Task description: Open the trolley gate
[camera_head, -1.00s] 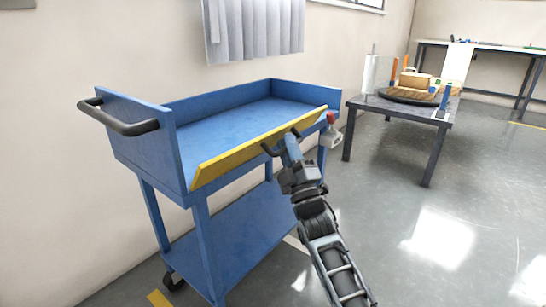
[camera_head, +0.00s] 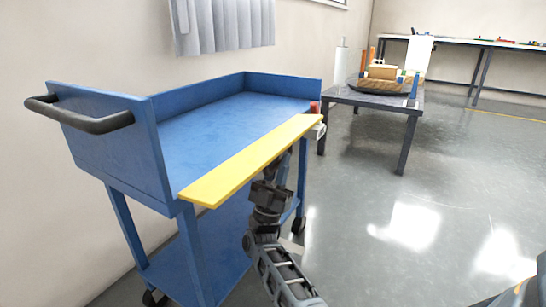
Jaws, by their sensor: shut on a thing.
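The blue trolley (camera_head: 110,150) stands against the wall at left. Its yellow gate (camera_head: 250,160), along the near long side of the top tray, is folded outward and lies about flat, level with the tray's edge. My gripper (camera_head: 282,172) comes up from below against the gate's underside, toward its far right half. The gate hides my fingertips and the dark handle they are shut on. The blue top tray (camera_head: 215,125) is empty and open on this side.
A black push handle (camera_head: 85,118) sticks out at the trolley's left end. A red-topped item (camera_head: 314,107) is at its far right corner. A dark table (camera_head: 350,97) with a round board and blocks stands behind right. The floor at right is clear.

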